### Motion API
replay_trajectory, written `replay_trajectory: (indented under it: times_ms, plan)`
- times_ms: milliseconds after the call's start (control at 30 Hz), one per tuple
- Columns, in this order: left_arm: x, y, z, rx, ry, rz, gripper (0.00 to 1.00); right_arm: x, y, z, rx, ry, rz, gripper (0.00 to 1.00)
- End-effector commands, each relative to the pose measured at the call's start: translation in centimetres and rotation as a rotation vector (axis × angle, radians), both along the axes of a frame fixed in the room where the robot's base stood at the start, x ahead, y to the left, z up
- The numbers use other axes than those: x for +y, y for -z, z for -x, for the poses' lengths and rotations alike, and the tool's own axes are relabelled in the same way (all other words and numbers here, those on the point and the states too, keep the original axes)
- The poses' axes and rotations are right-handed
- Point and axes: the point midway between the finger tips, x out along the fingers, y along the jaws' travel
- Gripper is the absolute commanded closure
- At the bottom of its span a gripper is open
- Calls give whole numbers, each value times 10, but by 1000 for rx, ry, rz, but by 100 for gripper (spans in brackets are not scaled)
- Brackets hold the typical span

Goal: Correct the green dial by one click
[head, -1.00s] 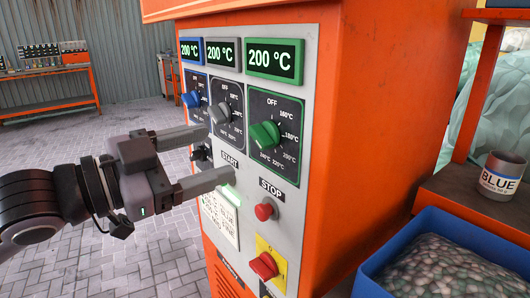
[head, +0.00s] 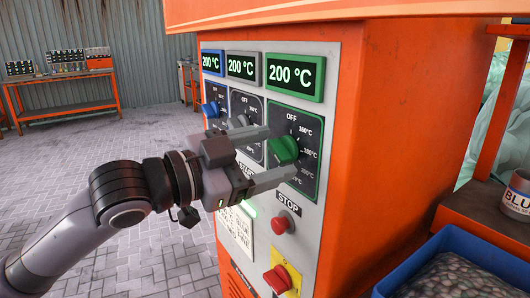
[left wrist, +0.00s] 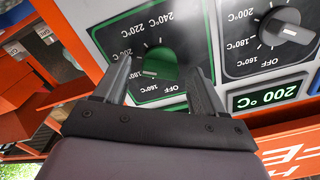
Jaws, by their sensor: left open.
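The green dial (head: 284,149) sits on a dark, green-edged scale plate (head: 309,140) on the front panel of the orange machine. The green-framed display (head: 296,75) above it reads 200 °C. My left gripper (head: 281,154) is open, its two fingers pointing at the panel, one above and one below the dial. In the left wrist view the dial (left wrist: 158,68) lies between the open fingers (left wrist: 161,78), apart from both. I cannot tell how far the fingertips reach over it. The dial's exact setting is unclear. My right gripper is not in view.
The grey dial (head: 240,122) and blue dial (head: 210,109) are left of the green one, the grey one close to my upper finger. A red STOP button (head: 281,224) and red switch (head: 275,279) sit below. A blue bin (head: 455,240) stands at the right.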

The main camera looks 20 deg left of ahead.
Motion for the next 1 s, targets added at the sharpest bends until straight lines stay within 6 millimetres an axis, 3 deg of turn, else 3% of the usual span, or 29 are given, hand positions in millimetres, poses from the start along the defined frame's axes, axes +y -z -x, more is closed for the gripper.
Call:
replay_trajectory:
  times_ms: [267, 433, 467, 1000]
  plan:
    - [-1, 0, -1, 0, 0, 0, 30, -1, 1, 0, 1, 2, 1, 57]
    - [-1, 0, -1, 0, 0, 0, 82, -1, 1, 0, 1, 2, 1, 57]
    - [-1, 0, -1, 1, 0, 1, 86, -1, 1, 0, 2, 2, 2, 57]
    - [0, -3, -1, -96, -1, -127, 86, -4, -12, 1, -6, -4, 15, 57]
